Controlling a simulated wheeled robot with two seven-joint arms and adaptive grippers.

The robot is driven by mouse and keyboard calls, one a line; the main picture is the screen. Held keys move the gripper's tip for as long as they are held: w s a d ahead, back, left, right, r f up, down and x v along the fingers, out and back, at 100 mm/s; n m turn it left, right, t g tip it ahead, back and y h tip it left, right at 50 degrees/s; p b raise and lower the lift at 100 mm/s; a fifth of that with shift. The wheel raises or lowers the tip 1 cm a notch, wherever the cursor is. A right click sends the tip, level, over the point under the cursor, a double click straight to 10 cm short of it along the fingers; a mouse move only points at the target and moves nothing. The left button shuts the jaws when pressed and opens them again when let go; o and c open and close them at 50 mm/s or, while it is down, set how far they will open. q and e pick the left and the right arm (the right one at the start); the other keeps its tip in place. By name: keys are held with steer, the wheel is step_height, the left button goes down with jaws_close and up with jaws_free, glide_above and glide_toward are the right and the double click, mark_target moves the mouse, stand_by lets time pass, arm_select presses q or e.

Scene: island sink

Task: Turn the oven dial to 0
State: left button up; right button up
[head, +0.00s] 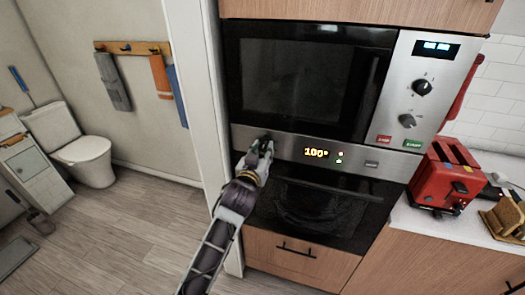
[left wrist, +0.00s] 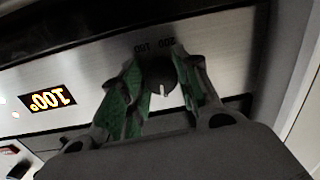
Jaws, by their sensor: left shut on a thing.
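The oven (head: 318,208) is built into the cabinet under a microwave, and its lit display (head: 316,153) reads 100°. The display also shows upside down in the left wrist view (left wrist: 48,99). The oven dial (left wrist: 160,76) is a dark round knob with a pale pointer mark, on the steel panel at the display's left in the head view. My left gripper (head: 264,142) is at the dial, with its green-padded fingers (left wrist: 158,82) on either side of it, shut on it. My right gripper is not in view.
The microwave (head: 305,75) with two knobs sits above the oven. A red toaster (head: 447,178) stands on the counter at the right. A drawer (head: 300,258) lies below the oven. A white wall edge (head: 200,90) is close on the left; open floor lies beyond it.

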arm_select(q)
steer(key=shift+n, duration=0.8)
steer(key=o, duration=1)
steer(key=shift+v, duration=6)
steer(key=shift+a, duration=0.1)
